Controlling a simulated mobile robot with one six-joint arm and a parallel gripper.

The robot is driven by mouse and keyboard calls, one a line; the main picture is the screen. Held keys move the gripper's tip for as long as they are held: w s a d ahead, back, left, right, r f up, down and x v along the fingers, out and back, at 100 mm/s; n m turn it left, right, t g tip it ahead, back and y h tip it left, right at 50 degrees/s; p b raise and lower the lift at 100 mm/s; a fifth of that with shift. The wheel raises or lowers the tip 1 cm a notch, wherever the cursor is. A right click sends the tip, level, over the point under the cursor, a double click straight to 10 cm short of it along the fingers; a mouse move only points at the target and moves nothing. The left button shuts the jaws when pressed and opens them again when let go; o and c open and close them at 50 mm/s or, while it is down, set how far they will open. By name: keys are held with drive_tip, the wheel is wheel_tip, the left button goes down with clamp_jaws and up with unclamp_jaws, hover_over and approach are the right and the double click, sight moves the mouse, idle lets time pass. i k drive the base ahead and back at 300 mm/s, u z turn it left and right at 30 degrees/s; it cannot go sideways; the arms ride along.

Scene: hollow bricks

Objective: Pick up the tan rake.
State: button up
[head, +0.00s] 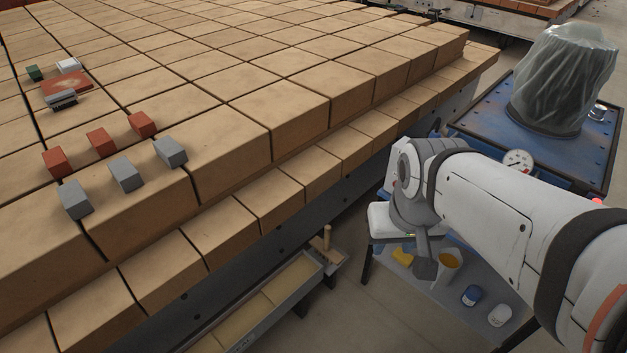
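A tan wooden tool that looks like the rake (326,240) is at the end of the long trough beside the brick stack. Its short handle stands up; its lower part is not clear at this size. My gripper (424,264) hangs to the right of the rake, above a low table. Its fingers are too small and dark to show whether they are open or shut. The gripper is well apart from the rake.
A large stack of tan hollow bricks (290,112) fills the left. Small red and grey blocks (126,172) lie on it. A blue cabinet with a covered object (563,80) stands at upper right.

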sight(327, 242)
drive_tip(key=z, duration=0.15)
drive_tip(key=i, duration=0.9)
drive_tip(key=u, duration=0.05)
